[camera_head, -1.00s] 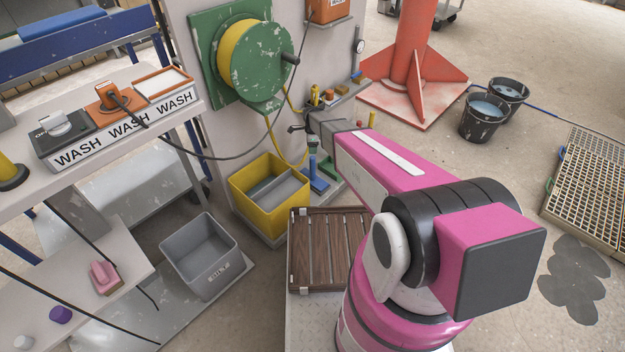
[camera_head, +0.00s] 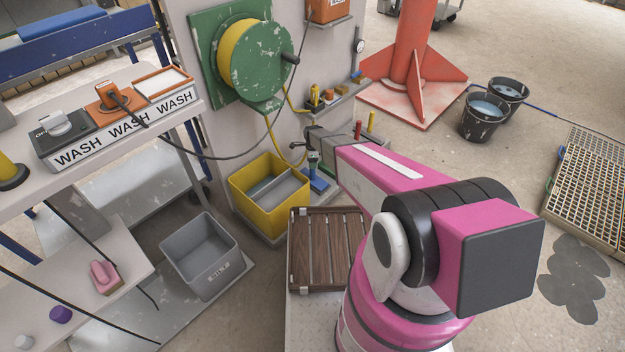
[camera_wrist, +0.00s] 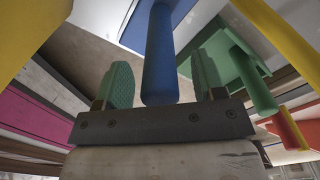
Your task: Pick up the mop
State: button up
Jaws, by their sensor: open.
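A blue upright handle (camera_wrist: 160,60) stands between the two green-padded fingers of my gripper (camera_wrist: 163,82) in the wrist view. The gripper is open, and a gap shows on each side of the handle. In the head view my gripper (camera_head: 313,157) is low over the handle, and a flat blue base (camera_head: 319,185) shows below it. This blue-handled tool looks like the mop, though its head is mostly hidden. A green block with a green handle (camera_wrist: 252,80) stands just right of it in the wrist view.
A yellow tub (camera_head: 262,203) stands close left of the tool. Red (camera_head: 358,129) and yellow (camera_head: 372,121) handles stand to the right. A wall shelf (camera_head: 335,100) with small items is behind. A slatted wooden rack (camera_head: 325,245) lies in front.

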jog(key=shift+f, duration=0.4)
grip_shut()
jog(key=shift+r, duration=0.1)
